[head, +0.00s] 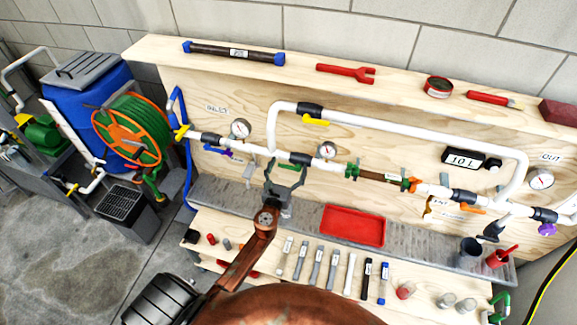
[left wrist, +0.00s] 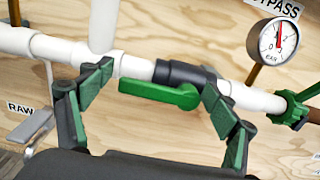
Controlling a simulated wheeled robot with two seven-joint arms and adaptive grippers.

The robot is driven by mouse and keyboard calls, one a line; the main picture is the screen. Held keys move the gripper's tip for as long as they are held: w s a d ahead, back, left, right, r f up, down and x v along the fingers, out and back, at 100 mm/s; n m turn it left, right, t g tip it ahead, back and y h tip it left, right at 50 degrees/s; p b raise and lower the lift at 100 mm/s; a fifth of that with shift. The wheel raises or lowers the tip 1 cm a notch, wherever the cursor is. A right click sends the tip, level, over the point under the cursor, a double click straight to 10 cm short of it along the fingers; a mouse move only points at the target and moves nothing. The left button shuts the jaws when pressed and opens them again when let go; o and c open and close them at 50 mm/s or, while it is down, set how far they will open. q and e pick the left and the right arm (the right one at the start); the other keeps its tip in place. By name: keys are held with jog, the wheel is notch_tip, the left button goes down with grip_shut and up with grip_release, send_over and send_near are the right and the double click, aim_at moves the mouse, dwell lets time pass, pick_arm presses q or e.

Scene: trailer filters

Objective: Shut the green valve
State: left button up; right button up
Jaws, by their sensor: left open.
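The green valve shows in the left wrist view as a green lever handle (left wrist: 158,94) on a dark valve body (left wrist: 186,74) in the white pipe. The handle points left from the body and lies roughly along the pipe. In the head view the green handle (head: 287,167) is small and partly framed by my gripper. My left gripper (head: 285,172) is open in front of the valve. In the left wrist view its green-padded fingers (left wrist: 157,82) stand on either side of the handle, with a gap at the handle's left end. The right fingertip is close to the valve body; contact is unclear. My right gripper is not in view.
A pressure gauge (left wrist: 278,40) stands right of the valve. A yellow-handled valve (head: 314,121) sits on the upper bypass pipe. A red tray (head: 353,226) and several cartridges lie on the bench below. A green-ended brown filter (head: 381,177) is in the line to the right.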

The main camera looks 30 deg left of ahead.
pick_arm(q)
jog(key=shift+c, duration=0.2)
jog(key=c, duration=1.7)
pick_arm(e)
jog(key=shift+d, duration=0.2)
